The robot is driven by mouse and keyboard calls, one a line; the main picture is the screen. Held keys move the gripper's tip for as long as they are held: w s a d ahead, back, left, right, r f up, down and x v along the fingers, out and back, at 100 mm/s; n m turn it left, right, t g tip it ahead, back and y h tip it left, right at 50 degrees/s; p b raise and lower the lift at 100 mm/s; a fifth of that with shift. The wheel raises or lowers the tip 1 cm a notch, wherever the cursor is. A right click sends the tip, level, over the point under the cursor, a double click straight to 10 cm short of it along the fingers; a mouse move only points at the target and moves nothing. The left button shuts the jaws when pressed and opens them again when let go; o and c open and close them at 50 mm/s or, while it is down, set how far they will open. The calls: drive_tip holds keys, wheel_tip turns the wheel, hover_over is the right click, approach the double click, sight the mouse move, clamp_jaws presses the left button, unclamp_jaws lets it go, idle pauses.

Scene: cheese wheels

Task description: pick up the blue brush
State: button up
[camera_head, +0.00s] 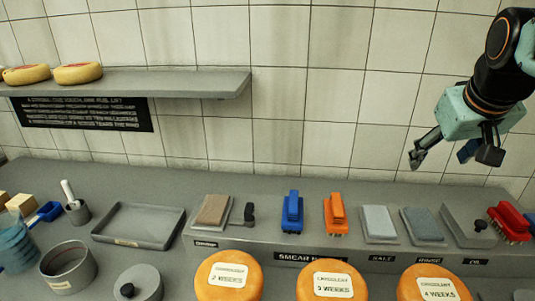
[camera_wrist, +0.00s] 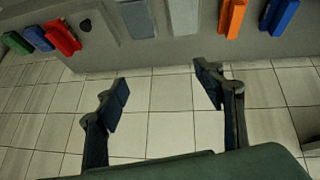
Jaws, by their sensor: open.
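In the wrist view a blue brush (camera_wrist: 279,15) shows at the top right, beside an orange brush (camera_wrist: 232,18). Another blue brush (camera_wrist: 38,39) lies at the upper left there, next to a red brush (camera_wrist: 62,36) and a green one (camera_wrist: 15,43). My gripper (camera_head: 451,155) is open and empty, in the air above the right part of the counter, well right of and above the blue brush by the orange one.
Cheese wheels (camera_head: 333,281) line the front. Pads (camera_head: 379,224) lie on the ledge right of the orange brush. A tray (camera_head: 140,224), pot (camera_head: 68,266) and blue scoop (camera_head: 49,211) stand left. A shelf (camera_head: 180,84) juts from the tiled wall.

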drive_tip(key=s+d+r+g+h+p, duration=0.1)
drive_tip(key=d+r+h, duration=0.1)
drive_tip(key=d+r, duration=0.45)
drive_tip(key=s+d+r+h+p, duration=0.1)
drive_tip(key=d+r+h, duration=0.15)
drive_tip(key=d, duration=0.75)
drive_tip(key=m+y+b, duration=0.1)
drive_tip(key=y+b, duration=0.5)
drive_tip(key=y, duration=0.1)
approach(294, 202)
drive_tip(key=shift+w+d+g+h, duration=0.2)
drive_tip(key=shift+w+g+h, duration=0.1)
drive_tip(key=shift+w, duration=0.2)
drive_tip(key=x, duration=0.5)
drive_tip(key=shift+s+a, duration=0.15)
drive_tip(key=shift+a, duration=0.15)
drive_tip(key=shift+a+x, duration=0.1)
drive_tip(key=shift+x, duration=1.4)
drive_tip(key=shift+a+x, duration=0.15)
drive_tip(key=shift+x, duration=1.35)
drive_tip(key=shift+f+b, duration=0.25)
drive_tip(key=shift+b, duration=0.05)
drive_tip(key=shift+c, duration=0.2)
